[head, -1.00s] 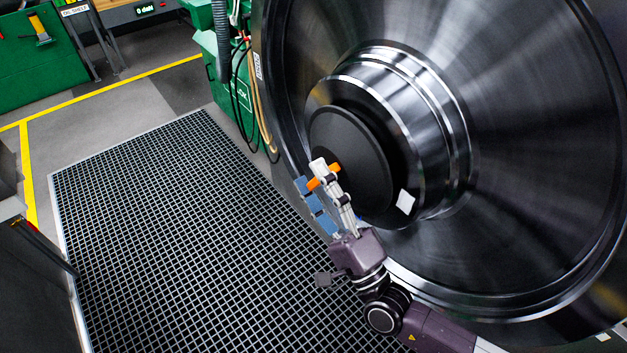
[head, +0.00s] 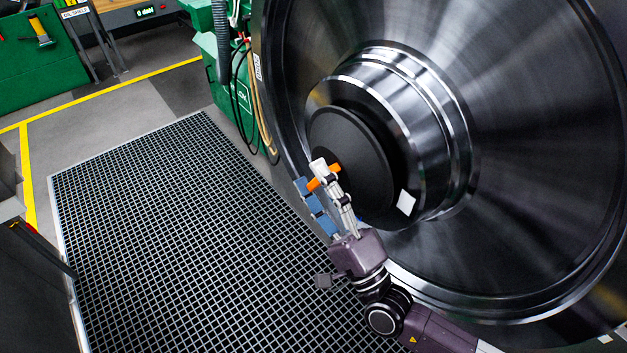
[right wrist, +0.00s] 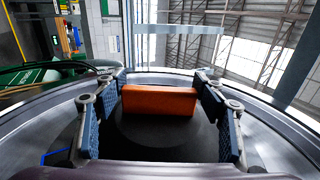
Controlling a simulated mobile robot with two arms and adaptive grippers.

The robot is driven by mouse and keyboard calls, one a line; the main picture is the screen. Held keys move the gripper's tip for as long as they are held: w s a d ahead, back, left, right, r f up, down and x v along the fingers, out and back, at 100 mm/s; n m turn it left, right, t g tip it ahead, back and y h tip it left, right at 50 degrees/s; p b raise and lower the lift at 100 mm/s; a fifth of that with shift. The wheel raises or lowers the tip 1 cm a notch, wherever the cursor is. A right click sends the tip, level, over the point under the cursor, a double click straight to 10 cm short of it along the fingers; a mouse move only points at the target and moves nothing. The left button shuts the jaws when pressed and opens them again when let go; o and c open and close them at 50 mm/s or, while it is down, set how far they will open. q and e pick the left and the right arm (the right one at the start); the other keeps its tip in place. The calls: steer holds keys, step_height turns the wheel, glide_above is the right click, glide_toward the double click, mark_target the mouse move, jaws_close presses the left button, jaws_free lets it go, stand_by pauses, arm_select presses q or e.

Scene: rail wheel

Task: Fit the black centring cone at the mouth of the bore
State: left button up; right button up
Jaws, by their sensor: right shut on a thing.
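The black centring cone (head: 352,150) shows in the head view as a broad dark disc in front of the steel hub (head: 425,120) of the wheel. It covers the bore mouth, so I cannot tell how deep it sits or whether it touches the rim. Its orange handle (head: 325,177) sticks out towards me. My right gripper (head: 314,180) is shut on this handle. In the right wrist view, the blue-padded fingers meet the two ends of the orange handle (right wrist: 158,101), with the dark cone face (right wrist: 165,135) behind it. My left gripper is out of view.
The large steel wheel (head: 530,160) fills the right side, close to my right arm. A white square tag (head: 405,202) is on the hub. A green machine with hoses (head: 222,75) stands behind. The grid floor mat (head: 170,240) at the left is clear.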

steer(key=shift+w+d+r+b, duration=0.2)
steer(key=shift+w+d+b, duration=0.2)
steer(key=shift+d, duration=0.2)
steer(key=shift+w+d, duration=0.15)
steer(key=o, duration=1.6)
steer(key=shift+f, duration=0.35)
steer(key=shift+s+f, duration=0.1)
steer(key=shift+s, duration=0.1)
steer(key=v, duration=1.1)
steer(key=shift+s+d, duration=0.2)
steer(key=shift+s, duration=0.05)
